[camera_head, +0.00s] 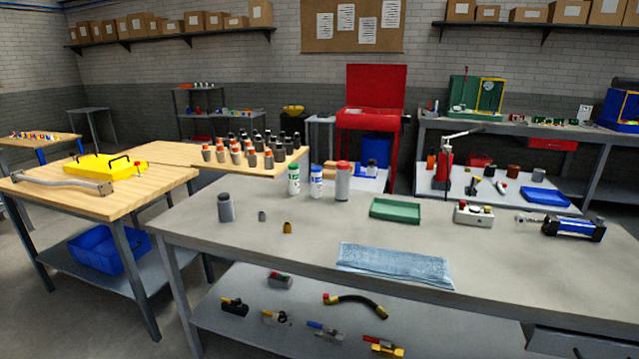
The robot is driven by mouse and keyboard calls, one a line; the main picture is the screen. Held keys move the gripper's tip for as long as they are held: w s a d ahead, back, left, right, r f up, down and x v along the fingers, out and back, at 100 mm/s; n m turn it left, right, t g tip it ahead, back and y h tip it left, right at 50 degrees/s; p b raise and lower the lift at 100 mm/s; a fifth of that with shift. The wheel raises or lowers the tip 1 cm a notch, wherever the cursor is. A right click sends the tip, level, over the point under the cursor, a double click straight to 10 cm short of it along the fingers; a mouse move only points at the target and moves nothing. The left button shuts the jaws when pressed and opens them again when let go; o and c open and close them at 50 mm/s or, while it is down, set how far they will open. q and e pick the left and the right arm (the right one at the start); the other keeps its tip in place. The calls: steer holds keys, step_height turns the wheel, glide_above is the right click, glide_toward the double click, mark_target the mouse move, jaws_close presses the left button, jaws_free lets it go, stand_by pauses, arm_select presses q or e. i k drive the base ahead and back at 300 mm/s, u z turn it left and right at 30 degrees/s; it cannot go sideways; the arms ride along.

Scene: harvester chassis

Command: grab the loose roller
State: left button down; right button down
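Neither of my grippers is in view. No thing here can be told for certain as the loose roller. A dark grey cylinder (225,208) stands upright on the left part of the grey table (215,244). Beside it are a small grey piece (262,216) and a small brass-coloured piece (287,227).
Several bottles, including a red-capped one (342,181), stand along the grey table's back edge. A green tray (396,209), blue cloth (394,265), button box (473,214) and blue-black cylinder (573,228) lie further right. A blue bin (108,249) sits under the wooden table. Floor shows at lower left.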

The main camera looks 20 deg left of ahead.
mark_target(225, 209)
steer(key=u, duration=0.05)
steer(key=i, duration=1.2)
steer(key=u, duration=0.4)
